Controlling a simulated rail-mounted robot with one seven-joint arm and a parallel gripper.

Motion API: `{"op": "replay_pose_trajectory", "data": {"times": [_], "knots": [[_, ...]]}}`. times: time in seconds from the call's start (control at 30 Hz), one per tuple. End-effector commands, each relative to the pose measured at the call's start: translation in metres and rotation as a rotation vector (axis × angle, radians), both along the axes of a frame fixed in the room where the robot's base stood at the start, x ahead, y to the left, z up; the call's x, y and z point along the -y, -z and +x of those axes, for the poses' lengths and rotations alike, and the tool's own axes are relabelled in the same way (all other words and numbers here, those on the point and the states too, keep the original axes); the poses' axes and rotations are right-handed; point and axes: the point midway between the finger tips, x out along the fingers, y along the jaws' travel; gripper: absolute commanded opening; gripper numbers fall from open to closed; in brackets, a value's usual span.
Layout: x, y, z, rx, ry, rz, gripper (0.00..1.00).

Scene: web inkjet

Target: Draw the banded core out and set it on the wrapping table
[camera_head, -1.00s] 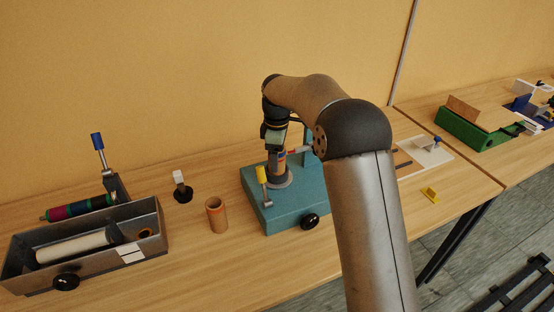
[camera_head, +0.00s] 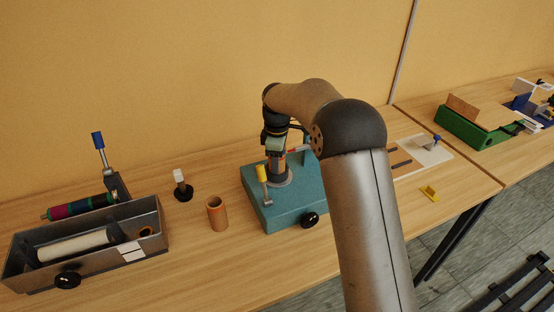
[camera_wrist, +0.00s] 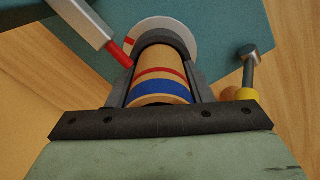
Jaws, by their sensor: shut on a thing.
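The banded core (camera_wrist: 160,75) is a tan cylinder with red and blue bands. In the wrist view it lies between the two dark fingers of my gripper (camera_wrist: 158,80), which is shut on it. Its far end is at a pale round disc (camera_wrist: 165,30) on the teal machine (camera_head: 290,208); I cannot tell whether it is still seated there. In the head view my gripper (camera_head: 277,165) points down over the machine, and its fingers mostly hide the core. I cannot tell for sure which surface is the wrapping table; a white board (camera_head: 428,150) lies to the right.
A red-tipped bar (camera_wrist: 88,30) and a yellow-ended lever (camera_wrist: 248,75) stand close beside the core. Left of the machine are a tan tube (camera_head: 217,214), a white-topped post (camera_head: 181,185) and a grey trough (camera_head: 100,247). A yellow piece (camera_head: 429,193) lies right.

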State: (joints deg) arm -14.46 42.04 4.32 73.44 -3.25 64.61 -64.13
Motion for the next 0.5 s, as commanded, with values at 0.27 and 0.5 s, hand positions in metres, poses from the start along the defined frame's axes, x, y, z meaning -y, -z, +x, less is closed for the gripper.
{"op": "replay_pose_trajectory", "data": {"times": [0.27, 0.5], "knots": [[0.000, -0.013, 0.000, 0.001, 0.000, 0.000, 0.22], [0.000, -0.022, 0.000, 0.001, 0.000, 0.000, 0.22]]}}
